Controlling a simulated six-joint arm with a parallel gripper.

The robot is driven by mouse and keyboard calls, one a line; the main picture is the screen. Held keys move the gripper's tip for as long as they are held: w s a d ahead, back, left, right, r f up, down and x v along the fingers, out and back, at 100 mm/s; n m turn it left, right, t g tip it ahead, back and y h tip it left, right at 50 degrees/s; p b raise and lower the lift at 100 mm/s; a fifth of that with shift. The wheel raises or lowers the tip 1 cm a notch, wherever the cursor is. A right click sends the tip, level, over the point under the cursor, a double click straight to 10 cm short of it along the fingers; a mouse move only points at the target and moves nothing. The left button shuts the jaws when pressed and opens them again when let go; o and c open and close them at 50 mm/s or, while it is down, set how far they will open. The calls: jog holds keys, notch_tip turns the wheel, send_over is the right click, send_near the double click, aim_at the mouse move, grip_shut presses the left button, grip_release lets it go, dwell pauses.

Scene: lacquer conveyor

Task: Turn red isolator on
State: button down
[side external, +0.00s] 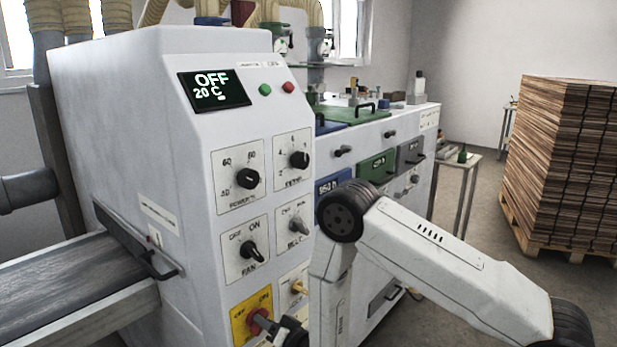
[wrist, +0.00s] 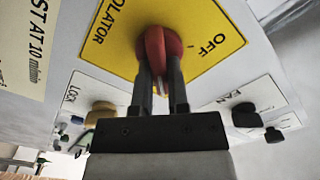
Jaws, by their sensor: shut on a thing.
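The red isolator knob (side external: 259,319) sits on a yellow plate (side external: 240,325) low on the white machine's front panel. The wrist view shows the red knob (wrist: 157,42) on its yellow plate (wrist: 117,47), with "OFF" and part of "ISOLATOR" readable. My gripper (wrist: 160,70) is shut on the knob, one dark finger on each side. In the side view my gripper (side external: 275,328) is small and dark at the knob, partly cut off by the bottom edge. I cannot tell the knob's exact setting. The machine's display (side external: 214,90) reads "OFF" and "20 C".
The fan knob (side external: 249,250), belt knob (side external: 299,226) and power knob (side external: 247,178) are above the isolator. The lock plate's yellow knob (wrist: 102,115) is close to my gripper. The conveyor (side external: 60,285) is at left, with a handle (side external: 155,265) sticking out.

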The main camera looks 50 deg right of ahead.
jog(key=shift+m, duration=0.3)
jog(key=c, duration=0.6)
grip_release()
jog(key=shift+s, duration=0.1)
jog(key=shift+s, duration=3.85)
jog(key=shift+w, duration=0.1)
jog(key=s+d+r+n+g, duration=0.1)
jog(key=s+r+n+g, duration=0.2)
jog(key=s+g, duration=0.1)
jog(key=s+d+r+n+g, duration=0.2)
jog(key=s+r+n+g, duration=0.1)
jog(key=s+g, duration=0.2)
jog(key=s+d+r+n+g, duration=0.1)
jog(key=s+r+n+g, duration=0.2)
jog(key=g, duration=0.3)
jog(key=shift+s+d+r, duration=0.4)
jog(key=shift+s+r, duration=0.1)
jog(key=shift+s, duration=0.25)
